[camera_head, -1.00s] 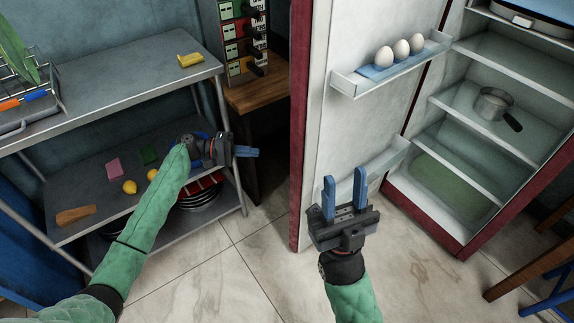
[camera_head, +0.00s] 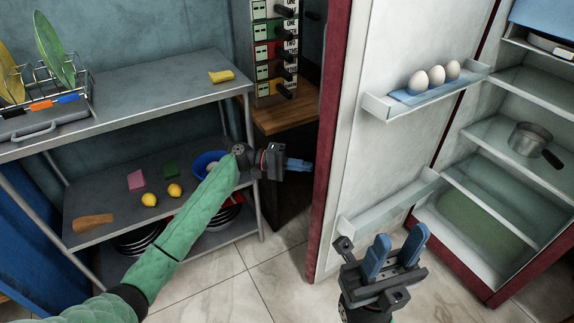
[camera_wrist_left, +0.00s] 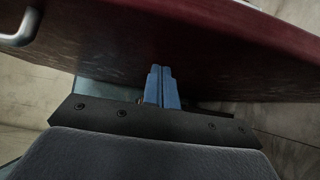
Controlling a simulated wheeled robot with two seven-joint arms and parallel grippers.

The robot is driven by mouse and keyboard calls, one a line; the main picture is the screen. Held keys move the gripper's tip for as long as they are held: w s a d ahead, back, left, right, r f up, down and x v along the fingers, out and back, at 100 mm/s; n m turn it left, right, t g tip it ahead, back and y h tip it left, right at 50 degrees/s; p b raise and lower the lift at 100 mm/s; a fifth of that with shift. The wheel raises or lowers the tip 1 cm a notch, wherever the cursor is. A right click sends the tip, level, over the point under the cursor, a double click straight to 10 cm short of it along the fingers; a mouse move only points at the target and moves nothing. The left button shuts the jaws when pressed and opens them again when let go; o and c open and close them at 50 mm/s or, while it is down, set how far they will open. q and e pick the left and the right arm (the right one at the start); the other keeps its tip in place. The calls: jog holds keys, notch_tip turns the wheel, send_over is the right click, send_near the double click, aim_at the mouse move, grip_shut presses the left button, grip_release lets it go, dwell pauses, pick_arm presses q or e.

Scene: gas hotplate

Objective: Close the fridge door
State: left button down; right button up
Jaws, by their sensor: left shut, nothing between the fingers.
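The fridge door (camera_head: 345,170) stands open, its white inner side facing right and its dark red edge facing me. The fridge body (camera_head: 490,285) with its shelves is at the right. My left gripper (camera_head: 300,165) is shut and empty, just left of the door's outer side. In the left wrist view the shut blue fingers (camera_wrist_left: 161,88) point at the dark red door face (camera_wrist_left: 200,50), very near it; whether they touch I cannot tell. A metal handle (camera_wrist_left: 22,28) shows at the upper left there. My right gripper (camera_head: 395,250) is open and empty, in front of the door's inner side.
Eggs (camera_head: 436,77) sit in the upper door shelf (camera_head: 400,106), and a pot (camera_head: 530,140) stands inside the fridge. A metal rack (camera_head: 150,105) with a yellow sponge (camera_head: 221,76) is at the left. A wooden cabinet (camera_head: 285,115) stands behind the door. The tiled floor in front is clear.

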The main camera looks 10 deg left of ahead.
pick_arm(q)
jog(key=shift+s+d, duration=1.4)
jog(key=shift+s, duration=0.15)
